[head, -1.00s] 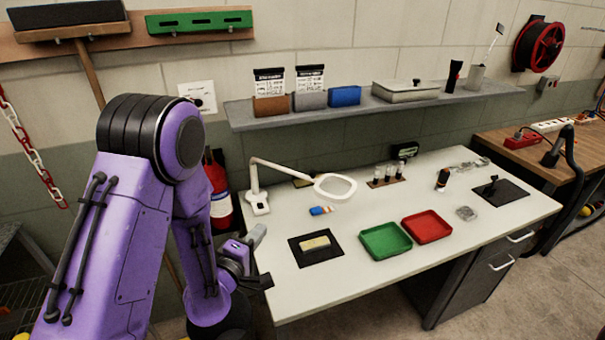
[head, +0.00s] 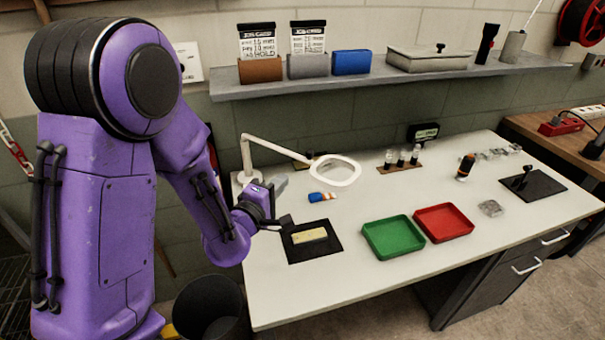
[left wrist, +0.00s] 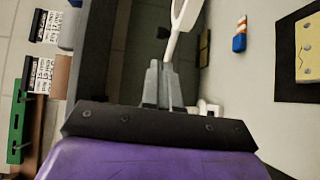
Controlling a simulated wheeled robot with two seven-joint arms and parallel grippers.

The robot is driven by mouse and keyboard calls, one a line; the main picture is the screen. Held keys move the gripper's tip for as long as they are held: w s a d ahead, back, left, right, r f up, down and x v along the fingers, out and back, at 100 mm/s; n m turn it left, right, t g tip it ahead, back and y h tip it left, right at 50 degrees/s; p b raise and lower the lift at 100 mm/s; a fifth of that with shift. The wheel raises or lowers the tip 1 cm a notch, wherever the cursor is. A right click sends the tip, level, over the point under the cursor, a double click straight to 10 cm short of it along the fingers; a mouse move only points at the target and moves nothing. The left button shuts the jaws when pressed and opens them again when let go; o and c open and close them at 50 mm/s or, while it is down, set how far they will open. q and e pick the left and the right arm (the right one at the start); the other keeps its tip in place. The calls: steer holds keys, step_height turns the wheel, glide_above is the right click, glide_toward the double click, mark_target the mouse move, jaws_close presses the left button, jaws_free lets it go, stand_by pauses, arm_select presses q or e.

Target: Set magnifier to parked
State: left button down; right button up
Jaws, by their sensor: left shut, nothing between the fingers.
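The magnifier is a white lamp with a jointed arm and a ring head (head: 336,171), standing at the back left of the white workbench (head: 330,290). Its arm slants down to the right, and the ring hangs over the bench. My left gripper (head: 281,184) is shut and empty, in front of the magnifier arm at the bench's left side; it hides part of the base area. In the left wrist view the shut grey fingers (left wrist: 158,82) point toward the white magnifier arm (left wrist: 174,40), which shows just beyond them. Whether they touch cannot be told. My right gripper is not in view.
A black mat (head: 296,252) with a tan block lies in front of the gripper. A blue and orange item (head: 321,197), a green tray (head: 392,237) and a red tray (head: 443,223) lie farther right. A shelf (head: 390,82) runs above. A dark bin (head: 210,310) stands below left.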

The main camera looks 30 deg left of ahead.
mark_target(307, 155)
arm_select(q)
steer(key=w+p, duration=0.1)
steer(key=w, duration=0.2)
steer(key=w+p, duration=0.1)
steer(key=w, duration=0.3)
steer(key=w+a+p, duration=0.1)
steer(key=w+p, duration=0.1)
steer(key=w, duration=0.1)
steer(key=shift+w+f, duration=0.2)
steer(key=shift+w, duration=0.15)
steer(key=shift+w+a, duration=0.1)
steer(key=shift+w, duration=0.25)
